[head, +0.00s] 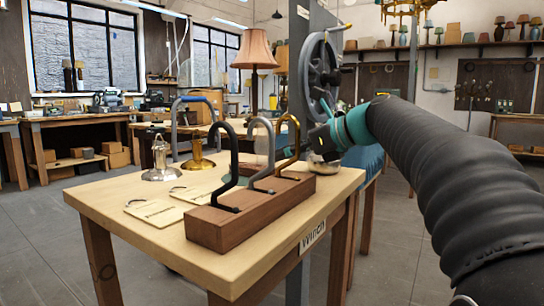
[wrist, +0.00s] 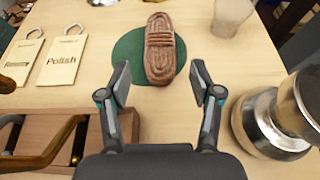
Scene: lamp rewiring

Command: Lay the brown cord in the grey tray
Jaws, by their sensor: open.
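The brown cord (wrist: 160,50) is a coiled, bound bundle lying on a round green mat (wrist: 125,52) on the wooden table in the wrist view. My gripper (wrist: 160,84) is open and empty, its two fingers apart just on the near side of the bundle. In the head view my gripper (head: 322,138) is partly hidden behind the hooks, over the far right of the table. The cord cannot be made out there. I cannot make out a grey tray in either view.
A wooden block (head: 225,228) with black, grey and brass hooks stands at the table's front. Paper tags (wrist: 62,60), one reading "Polish", lie to the left.

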